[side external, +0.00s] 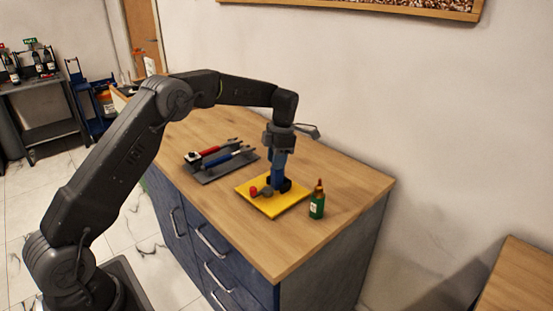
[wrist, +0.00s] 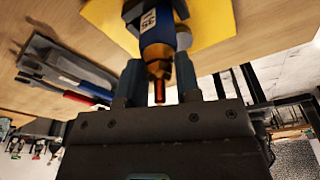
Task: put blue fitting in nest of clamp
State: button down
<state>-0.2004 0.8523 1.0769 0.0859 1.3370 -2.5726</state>
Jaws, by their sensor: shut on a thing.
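The blue fitting (wrist: 156,26) has a white label and a brass, orange-tipped end in the wrist view. My gripper (wrist: 158,70) is shut on it, with a finger on each side of the brass end. In the side view, my gripper (side external: 281,152) points down over the yellow plate (side external: 268,208), and the blue fitting (side external: 278,174) stands roughly upright below it. The dark clamp (side external: 286,186) is on the plate around or just beside the fitting's lower end. The nest is hidden, so I cannot tell whether the fitting is seated.
A red knob (side external: 253,191) is at the plate's left. A green bottle (side external: 317,202) stands to the plate's right, near the wooden top's front edge. A grey tray (side external: 213,176) with red and blue tools lies to the left. The back right of the top (side external: 350,175) is clear.

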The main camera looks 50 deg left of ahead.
jog(key=c, duration=0.8)
grip_release()
jog(key=shift+f, duration=0.15)
notch_tip(320, 180, up, 11)
jog(key=w, duration=0.2)
jog(key=s+d+r+m+t, duration=0.2)
jog(key=s+d+r+m, duration=0.3)
jog(key=s+r+m, duration=0.35)
jog(key=s+d+r+m+t, duration=0.2)
jog(key=s+d+r+m, duration=0.1)
jog(key=s+m, duration=0.55)
jog(key=s+d+f+m+t, duration=0.1)
jog(key=s+d+f+m, duration=0.1)
jog(key=s+f+m, duration=0.2)
jog(key=s+d+f+m+t, duration=0.2)
jog(key=s+f+m, duration=0.2)
jog(key=s+m, duration=0.6)
jog(key=s, duration=0.5)
jog(key=shift+d+h, duration=0.2)
jog(key=shift+h, duration=0.1)
